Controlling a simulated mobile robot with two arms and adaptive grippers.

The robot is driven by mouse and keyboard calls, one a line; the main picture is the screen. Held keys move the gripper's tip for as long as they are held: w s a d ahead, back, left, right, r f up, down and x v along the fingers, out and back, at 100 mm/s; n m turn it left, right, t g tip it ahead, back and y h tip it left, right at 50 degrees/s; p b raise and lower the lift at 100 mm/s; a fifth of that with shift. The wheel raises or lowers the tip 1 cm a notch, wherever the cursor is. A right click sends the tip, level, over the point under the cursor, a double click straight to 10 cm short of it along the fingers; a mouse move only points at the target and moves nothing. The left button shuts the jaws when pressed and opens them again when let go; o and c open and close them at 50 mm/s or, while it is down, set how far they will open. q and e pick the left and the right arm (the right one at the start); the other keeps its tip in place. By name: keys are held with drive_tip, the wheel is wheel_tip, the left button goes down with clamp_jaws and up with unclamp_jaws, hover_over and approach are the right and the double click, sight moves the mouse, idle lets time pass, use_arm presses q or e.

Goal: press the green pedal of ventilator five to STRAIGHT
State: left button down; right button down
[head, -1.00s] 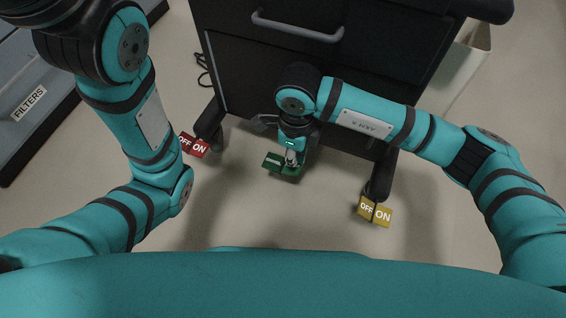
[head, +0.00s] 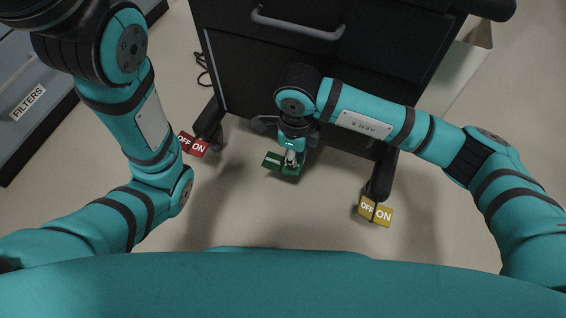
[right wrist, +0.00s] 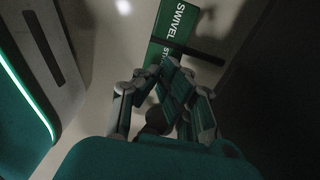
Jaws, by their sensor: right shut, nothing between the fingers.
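The green pedal (head: 272,160) sits low at the foot of the dark ventilator cart (head: 300,60), near the middle of the head view. In the right wrist view the green pedal (right wrist: 176,22) shows the word SWIVEL on one half and the start of a word, ST, on the other, with a dark bar between. My right gripper (head: 291,161) is shut and empty, pointing down over the pedal's right part. In the right wrist view its fingertips (right wrist: 168,68) overlap the ST half and hide the rest of that word. I cannot tell whether they touch. My left gripper is out of view.
A red OFF/ON pedal (head: 193,145) is at the cart's left caster, and a yellow OFF/ON pedal (head: 375,212) at the right one. A unit labelled FILTERS (head: 28,103) stands at the left. A pale bin (head: 462,75) is behind the cart at right. The floor in front is clear.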

sight(294, 168)
drive_tip(key=shift+f+b, duration=0.7)
drive_tip(key=shift+f, duration=0.4)
drive_tip(key=shift+s+d+f+b, duration=0.1)
drive_tip(key=shift+s+f+b, duration=0.05)
drive_tip(key=shift+f+b, duration=0.85)
drive_tip(key=shift+r+p, duration=0.85)
drive_tip(key=shift+p, duration=0.25)
drive_tip(key=r+p, duration=0.4)
drive_tip(key=r, duration=0.1)
drive_tip(key=shift+w+r, duration=0.2)
drive_tip(key=shift+r, duration=0.1)
